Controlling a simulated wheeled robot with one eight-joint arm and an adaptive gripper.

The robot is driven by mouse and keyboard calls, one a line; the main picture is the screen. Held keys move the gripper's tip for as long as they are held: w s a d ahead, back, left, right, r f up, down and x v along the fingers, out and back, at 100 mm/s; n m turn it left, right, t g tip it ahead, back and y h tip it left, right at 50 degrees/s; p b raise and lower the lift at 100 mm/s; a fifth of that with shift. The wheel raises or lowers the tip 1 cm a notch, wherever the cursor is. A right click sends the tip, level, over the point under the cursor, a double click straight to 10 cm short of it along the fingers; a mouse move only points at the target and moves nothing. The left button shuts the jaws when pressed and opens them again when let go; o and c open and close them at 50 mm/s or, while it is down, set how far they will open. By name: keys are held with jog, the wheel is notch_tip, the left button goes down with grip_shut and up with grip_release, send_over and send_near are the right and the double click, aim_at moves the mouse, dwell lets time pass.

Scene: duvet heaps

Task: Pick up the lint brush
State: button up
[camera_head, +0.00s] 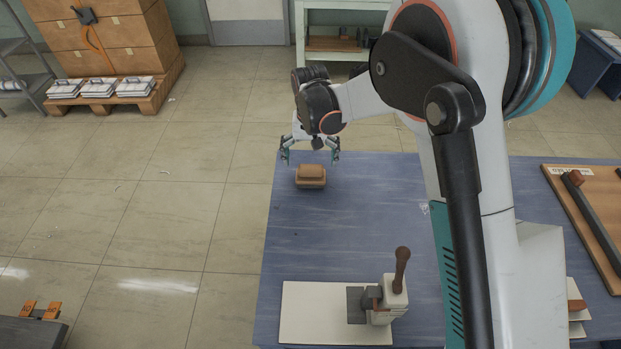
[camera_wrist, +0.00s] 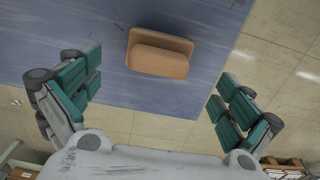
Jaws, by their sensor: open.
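The only thing on the table near my gripper is a small brown block-shaped object with a raised grip, which I take to be the lint brush (camera_head: 311,175). It lies near the far left corner of the blue table. In the wrist view the lint brush (camera_wrist: 160,53) is at the upper middle, ahead of and between my fingers. My gripper (camera_head: 310,160) is open and empty, above the table's far edge, close to the brush but apart from it. In the wrist view its teal-padded fingers (camera_wrist: 163,103) are spread wide on either side.
The blue table (camera_head: 340,230) is bare around the brush. A cream board (camera_head: 310,325) with a brown-handled device (camera_head: 398,285) stands at the near edge. A framed wooden board (camera_head: 570,205) lies at right. Tiled floor (camera_head: 150,190) is open to the left.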

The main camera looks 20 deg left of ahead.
aim_at(311, 175)
notch_tip(311, 175, down, 8)
jog(key=b, duration=0.3)
jog(key=shift+d+r, duration=0.1)
jog(key=shift+r, duration=0.05)
jog(key=c, duration=1.3)
jog(key=shift+r, duration=0.15)
notch_tip(311, 175, up, 20)
jog(key=p, duration=0.6)
